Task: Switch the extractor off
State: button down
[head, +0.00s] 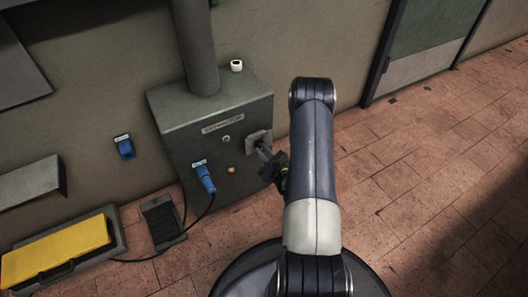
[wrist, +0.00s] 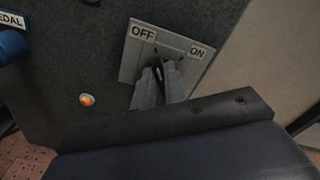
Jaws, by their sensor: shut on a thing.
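The extractor (head: 185,140) is a grey-green box against the wall, with a label on its front and a pipe rising from its top. A pale switch plate (wrist: 128,68) on its front carries OFF at the left and ON at the right in the wrist view. The plate also shows in the head view (head: 253,136). My gripper (wrist: 158,70) is at the plate, its fingers closed on a small dark switch handle (wrist: 157,63). The fingers hide most of the handle, so I cannot tell its exact setting. An orange lamp (wrist: 87,99) beside the plate looks lit.
A blue plug (head: 205,180) with a black cable is on the box front, near a green button (head: 226,139). A small white object (head: 237,66) sits on the box. A dark pedal (head: 161,221) and a yellow-topped unit (head: 55,252) are at lower left. Floor at right is clear.

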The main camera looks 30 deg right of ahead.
jog(key=c, duration=1.5)
grip_release()
jog(key=shift+o, duration=0.2)
jog(key=shift+s, duration=0.1)
jog(key=s+p, duration=0.2)
jog(key=s, duration=0.8)
jog(key=shift+s+d, duration=0.2)
jog(key=shift+s, duration=0.1)
jog(key=w+b, duration=0.2)
jog(key=w, duration=0.8)
jog(key=shift+w+a, duration=0.15)
jog(key=shift+a, duration=0.05)
jog(key=shift+w, duration=0.3)
